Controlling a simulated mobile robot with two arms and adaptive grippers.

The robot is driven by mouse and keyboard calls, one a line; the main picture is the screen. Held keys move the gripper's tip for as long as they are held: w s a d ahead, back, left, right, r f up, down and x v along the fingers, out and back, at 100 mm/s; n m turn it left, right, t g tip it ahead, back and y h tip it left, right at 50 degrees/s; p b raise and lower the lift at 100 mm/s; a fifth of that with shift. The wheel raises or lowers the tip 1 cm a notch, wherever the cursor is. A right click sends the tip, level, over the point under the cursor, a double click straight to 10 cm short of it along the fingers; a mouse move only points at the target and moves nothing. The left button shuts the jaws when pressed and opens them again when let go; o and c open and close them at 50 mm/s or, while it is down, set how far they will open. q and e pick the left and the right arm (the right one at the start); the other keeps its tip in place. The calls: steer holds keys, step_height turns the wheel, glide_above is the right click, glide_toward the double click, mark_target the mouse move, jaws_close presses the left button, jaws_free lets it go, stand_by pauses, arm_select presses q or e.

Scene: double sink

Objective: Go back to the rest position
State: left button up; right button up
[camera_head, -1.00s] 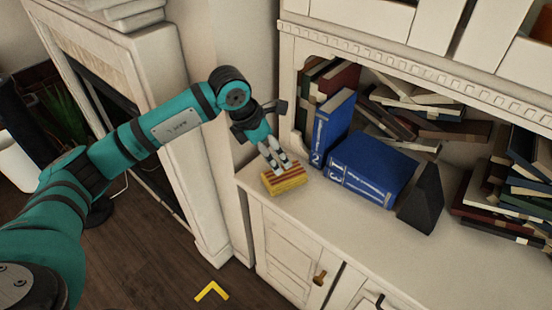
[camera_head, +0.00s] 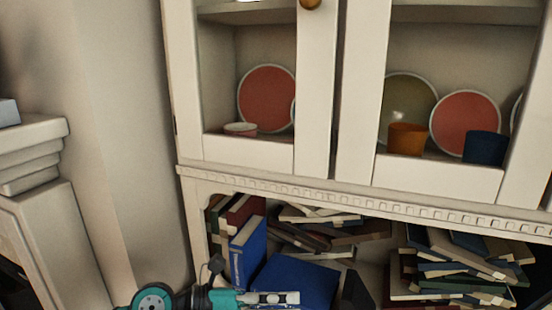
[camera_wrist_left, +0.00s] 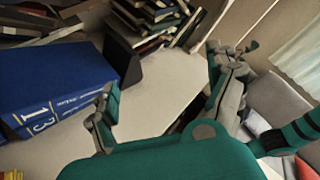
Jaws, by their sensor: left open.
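My left gripper (camera_head: 272,299) shows at the bottom edge of the head view, in front of the blue books, with its arm mostly below the frame. In the left wrist view my left gripper (camera_wrist_left: 165,105) has its fingers wide apart, with nothing between them but the pale cabinet top beyond. A sliver of a yellow and red object (camera_wrist_left: 12,175) shows at the lower left corner of that view, apart from the fingers. My right gripper is not in view.
Blue books (camera_head: 295,282), a dark wedge (camera_head: 355,291) and piled books (camera_head: 455,262) fill the shelf. The cabinet above holds plates (camera_head: 268,98) and an orange cup (camera_head: 407,138). The white cabinet top (camera_wrist_left: 170,85) has bare room.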

arm_select(q)
step_height(320, 180, up, 5)
steer(key=d+n+t+h, duration=0.1)
steer(key=n+t+h, duration=0.1)
steer(key=n+h, duration=0.1)
steer(key=w+a+r+n+t+y, duration=0.1)
steer(key=a+n+t+y, duration=0.2)
steer(key=a+n+t, duration=0.35)
steer(key=w+a+r+n+t+y, duration=0.2)
steer(key=a+n+t+y, duration=0.15)
steer(key=n+t, duration=0.65)
steer(key=s+a+f+n+g+y, duration=0.1)
steer(key=a+f+n+g+y, duration=0.2)
steer(key=a+f+n+y, duration=0.35)
steer(key=s+a+f+n+g+y, duration=0.2)
steer(key=a+f+n+g+y, duration=0.15)
steer(key=f+n+y, duration=0.4)
steer(key=s+a+f+n+g+h, duration=0.1)
steer(key=s+f+n+g, duration=0.4)
steer(key=s+f, duration=0.5)
steer(key=s+f+n+g+h, duration=0.2)
steer(key=s+f+g, duration=0.6)
steer(key=s, duration=0.5)
step_height(320, 180, down, 27)
steer(key=s, duration=0.2)
steer(key=s+a+f+g, duration=0.1)
steer(key=s+a+f, duration=0.2)
steer(key=s+f, duration=1.2)
steer(key=shift+g+y, duration=0.3)
steer(key=shift+y, duration=0.05)
